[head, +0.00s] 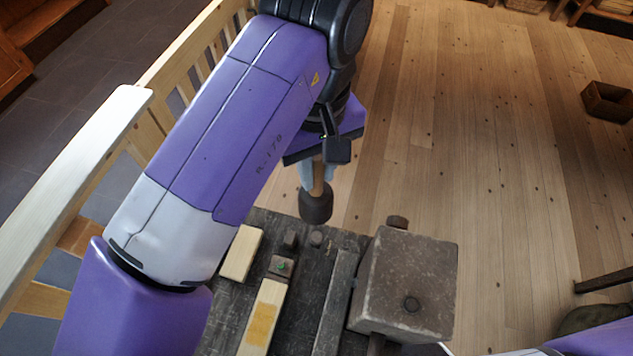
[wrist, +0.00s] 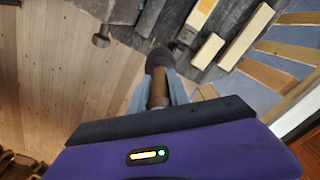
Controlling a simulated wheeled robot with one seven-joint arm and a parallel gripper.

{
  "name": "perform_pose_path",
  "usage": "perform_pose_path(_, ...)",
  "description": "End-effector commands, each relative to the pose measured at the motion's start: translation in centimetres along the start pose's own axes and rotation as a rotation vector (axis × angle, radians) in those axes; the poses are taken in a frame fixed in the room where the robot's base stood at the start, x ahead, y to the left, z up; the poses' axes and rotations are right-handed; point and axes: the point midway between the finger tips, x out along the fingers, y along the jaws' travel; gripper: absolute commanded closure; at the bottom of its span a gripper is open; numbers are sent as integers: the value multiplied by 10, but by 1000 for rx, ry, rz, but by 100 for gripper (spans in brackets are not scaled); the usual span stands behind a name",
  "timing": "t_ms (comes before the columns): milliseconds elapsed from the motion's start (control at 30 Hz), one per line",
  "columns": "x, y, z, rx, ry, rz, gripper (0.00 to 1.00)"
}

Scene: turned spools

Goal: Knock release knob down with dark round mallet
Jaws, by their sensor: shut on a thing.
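My gripper (head: 319,176) is shut on the wooden handle of the dark round mallet (head: 316,207), whose head points down. In the wrist view the mallet head (wrist: 160,59) shows beyond my gripper (wrist: 159,98). The head appears over the far edge of the dark workbench (head: 341,239), apart from the things on it. I cannot tell which is the release knob.
The big grey block (head: 420,262) stands at the bench's right. Pale wood pieces (head: 241,252) and a small block with a green spot (head: 280,267) lie left of it. A pale railing (head: 75,185) runs along the left. The plank floor beyond is mostly clear.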

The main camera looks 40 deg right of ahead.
Motion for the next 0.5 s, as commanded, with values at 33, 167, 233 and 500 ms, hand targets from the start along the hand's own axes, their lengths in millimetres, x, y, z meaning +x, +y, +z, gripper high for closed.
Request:
perform_pose_path(33, 12, 0, 1, -1, -4, 2, 100)
perform_pose_path(167, 36, 0, 0, -2, -3, 1, 100)
perform_pose_path(233, 44, 0, 0, -1, -2, 1, 100)
perform_pose_path(500, 59, 0, 0, 0, -1, 0, 100)
